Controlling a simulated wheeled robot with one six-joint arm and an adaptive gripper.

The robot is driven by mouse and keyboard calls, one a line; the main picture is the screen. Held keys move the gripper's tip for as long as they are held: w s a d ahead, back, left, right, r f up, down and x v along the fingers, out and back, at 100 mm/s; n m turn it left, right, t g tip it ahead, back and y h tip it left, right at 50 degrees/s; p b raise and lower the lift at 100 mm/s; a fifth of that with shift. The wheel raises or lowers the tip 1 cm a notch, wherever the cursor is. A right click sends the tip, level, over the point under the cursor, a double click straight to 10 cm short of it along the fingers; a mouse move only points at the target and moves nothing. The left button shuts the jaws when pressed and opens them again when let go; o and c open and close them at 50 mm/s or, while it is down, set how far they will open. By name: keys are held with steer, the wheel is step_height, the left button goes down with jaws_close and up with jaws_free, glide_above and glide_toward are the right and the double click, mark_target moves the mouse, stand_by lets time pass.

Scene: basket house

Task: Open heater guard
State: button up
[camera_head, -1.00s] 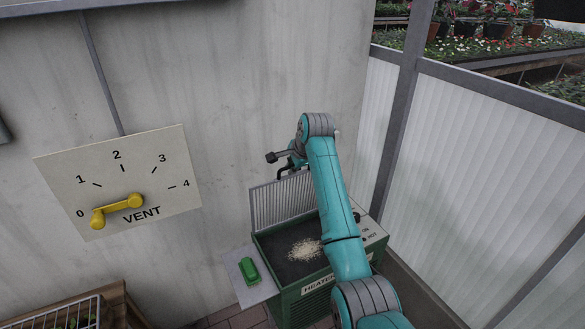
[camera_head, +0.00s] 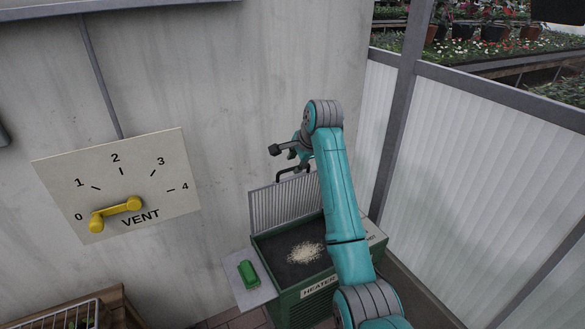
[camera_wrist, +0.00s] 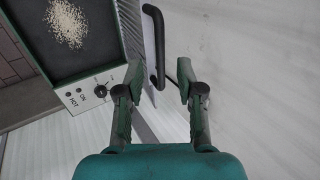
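The heater guard (camera_head: 285,203) is a pale ribbed panel standing upright along the back edge of the green heater (camera_head: 300,304), with the heater's top uncovered. Its black bar handle (camera_head: 291,171) sticks up at its upper edge; it also shows in the wrist view (camera_wrist: 154,42). My gripper (camera_head: 284,150) is just above the handle, by the wall. In the wrist view my gripper (camera_wrist: 161,72) has its fingers spread, with nothing clamped. The handle's end appears between them in the picture; its distance in depth is unclear.
Pale grit (camera_head: 306,252) lies in the heater's dark top. A green object (camera_head: 248,273) sits on a side shelf (camera_head: 239,288). A vent plate (camera_head: 75,205) with a yellow lever (camera_head: 117,213) is on the wall. A ribbed partition (camera_head: 470,170) stands close on the right.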

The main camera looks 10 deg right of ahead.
steer(key=v, duration=0.6)
